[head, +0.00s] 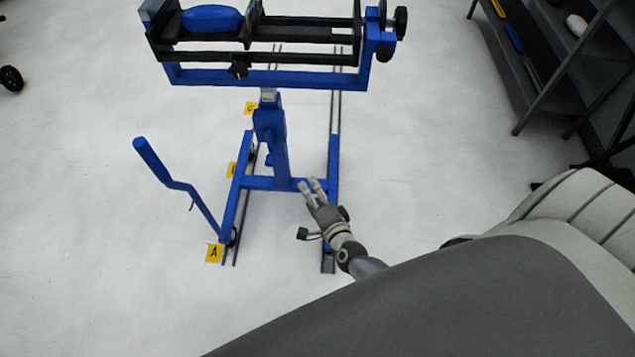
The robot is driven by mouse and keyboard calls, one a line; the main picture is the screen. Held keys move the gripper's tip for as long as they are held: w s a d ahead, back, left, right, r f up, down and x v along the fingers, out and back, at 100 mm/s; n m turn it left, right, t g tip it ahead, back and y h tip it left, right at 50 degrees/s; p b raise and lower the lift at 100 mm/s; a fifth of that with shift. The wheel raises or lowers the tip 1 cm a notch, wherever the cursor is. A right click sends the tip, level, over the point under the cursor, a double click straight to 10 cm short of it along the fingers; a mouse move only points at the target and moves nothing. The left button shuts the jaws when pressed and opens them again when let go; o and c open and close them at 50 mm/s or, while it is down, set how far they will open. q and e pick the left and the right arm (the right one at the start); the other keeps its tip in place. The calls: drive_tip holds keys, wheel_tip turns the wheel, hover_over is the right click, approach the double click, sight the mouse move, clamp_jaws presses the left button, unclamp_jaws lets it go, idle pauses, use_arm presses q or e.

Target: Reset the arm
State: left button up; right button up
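My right gripper (311,184) is in the lower middle of the head view, on an arm that comes in from the lower right. Its two light grey fingers stand apart, with nothing seen between them. In the picture it overlaps the right part of the crossbar of a blue wheeled stand (272,150); I cannot tell whether they touch. The rest of that arm is hidden behind a large grey surface (480,300). My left gripper is not in view.
The stand's top frame (265,77) holds a blue rounded piece (212,18). A bent blue handle (175,184) rises at left. Yellow markers, one lettered A (214,253), lie beside floor rails. A dark shelf (560,60) stands upper right.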

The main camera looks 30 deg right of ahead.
idle(0.5)
drive_tip(key=s+a+f+n+g+y+p, duration=0.2)
drive_tip(key=s+f+n+g, duration=0.8)
drive_tip(key=s+f, duration=0.95)
drive_tip(key=s+d+f+n+g, duration=0.1)
drive_tip(key=s+f+n, duration=0.1)
drive_tip(key=s, duration=0.4)
drive_tip(key=s+d+f+n+g, duration=0.1)
drive_tip(key=s+f+n, duration=0.2)
drive_tip(key=s, duration=0.4)
drive_tip(key=s+d+f+n+g+h, duration=0.1)
drive_tip(key=s+f+n, duration=0.2)
drive_tip(key=s, duration=0.4)
drive_tip(key=shift+n+g, duration=0.4)
drive_tip(key=shift+n, duration=0.5)
